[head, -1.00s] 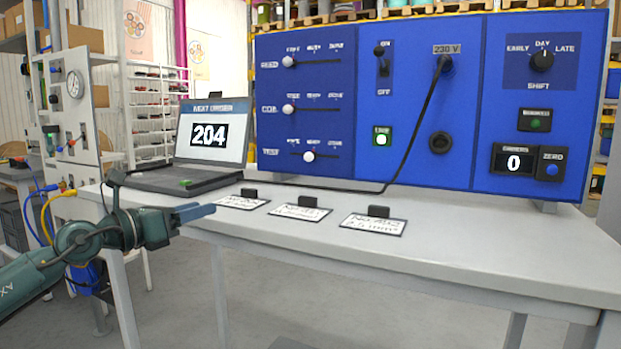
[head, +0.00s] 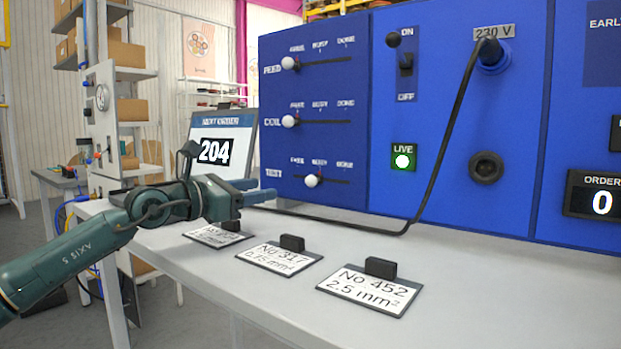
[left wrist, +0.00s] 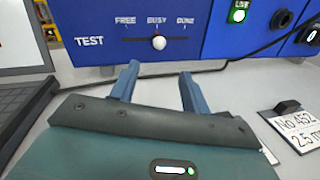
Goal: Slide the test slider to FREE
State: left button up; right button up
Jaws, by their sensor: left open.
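The test slider's white knob (head: 312,181) sits at the BUSY mark on the lowest slot of the blue panel (head: 330,120). In the left wrist view the knob (left wrist: 159,42) stands under BUSY, with FREE to its left and the third mark to its right. My left gripper (head: 272,194) is in front of and below the panel's lower left part, left of the knob. In the left wrist view its two fingers (left wrist: 157,76) are apart and empty, pointing toward the panel below the knob, not touching it. My right gripper is not in view.
The FEED knob (head: 289,63) and COIL knob (head: 289,122) sit at the left of their slots. A laptop (head: 218,145) showing 204 stands behind my left gripper. A black cable (head: 437,150) hangs from the 230 V socket and runs along the table. Several number cards (head: 367,291) lie in front.

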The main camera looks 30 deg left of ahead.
aim_at(307, 182)
pick_arm(q)
jog(key=p+x, duration=1.1)
jog(key=x, duration=0.1)
jog(key=shift+w, duration=0.3)
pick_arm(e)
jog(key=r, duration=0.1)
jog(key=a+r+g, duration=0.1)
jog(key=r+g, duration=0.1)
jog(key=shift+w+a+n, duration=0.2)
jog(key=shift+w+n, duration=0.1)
pick_arm(q)
jog(key=shift+c, duration=0.5)
grip_shut()
